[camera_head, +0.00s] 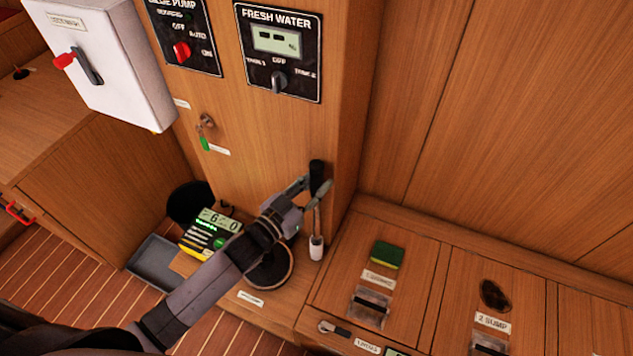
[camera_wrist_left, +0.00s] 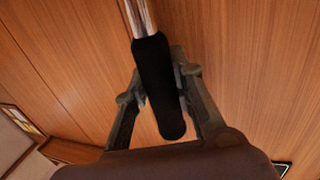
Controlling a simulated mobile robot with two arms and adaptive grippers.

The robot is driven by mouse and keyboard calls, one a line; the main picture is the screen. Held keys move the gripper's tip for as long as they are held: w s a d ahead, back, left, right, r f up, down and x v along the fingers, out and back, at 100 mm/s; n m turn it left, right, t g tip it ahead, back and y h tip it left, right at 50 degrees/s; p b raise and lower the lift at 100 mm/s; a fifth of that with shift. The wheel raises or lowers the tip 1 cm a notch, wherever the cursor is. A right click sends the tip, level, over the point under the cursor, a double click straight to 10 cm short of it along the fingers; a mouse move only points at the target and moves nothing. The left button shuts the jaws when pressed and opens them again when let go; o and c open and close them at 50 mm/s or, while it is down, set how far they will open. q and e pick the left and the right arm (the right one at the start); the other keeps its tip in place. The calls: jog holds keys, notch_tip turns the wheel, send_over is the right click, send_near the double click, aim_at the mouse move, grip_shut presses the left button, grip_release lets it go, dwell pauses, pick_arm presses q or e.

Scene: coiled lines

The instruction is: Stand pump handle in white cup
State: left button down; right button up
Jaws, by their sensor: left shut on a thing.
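The pump handle (camera_head: 316,180) has a black grip and a thin metal rod. It stands nearly upright in the head view, rod downward. My left gripper (camera_head: 318,190) is shut on its black grip. The grip also shows between the fingers in the left wrist view (camera_wrist_left: 158,85), with the metal rod running to the top edge. The small white cup (camera_head: 316,249) is on the wooden ledge, right below the handle. The rod's lower end meets the cup's mouth in the head view; I cannot tell how deep it sits. My right gripper is not in view.
A yellow and black meter (camera_head: 208,235) and a dark round thing (camera_head: 270,268) are left of the cup, partly behind my arm. The wooden column (camera_head: 270,140) rises close behind. A green sponge (camera_head: 387,255) lies on the lockers to the right.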

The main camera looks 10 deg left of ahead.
aim_at(312, 197)
pick_arm(q)
jog(key=shift+f+b, duration=0.55)
jog(key=shift+f, duration=0.3)
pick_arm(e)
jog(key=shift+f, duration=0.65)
pick_arm(q)
jog(key=shift+f, duration=0.1)
jog(key=shift+f+b, duration=0.35)
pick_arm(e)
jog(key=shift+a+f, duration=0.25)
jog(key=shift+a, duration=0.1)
pick_arm(q)
jog(key=shift+f+b, duration=0.3)
jog(key=shift+f, duration=0.1)
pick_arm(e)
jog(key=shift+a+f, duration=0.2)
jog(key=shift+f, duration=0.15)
pick_arm(q)
jog(key=shift+f+b, duration=0.5)
jog(key=shift+f, duration=0.2)
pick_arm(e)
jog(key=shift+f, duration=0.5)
pick_arm(q)
jog(key=c, duration=1.3)
grip_release()
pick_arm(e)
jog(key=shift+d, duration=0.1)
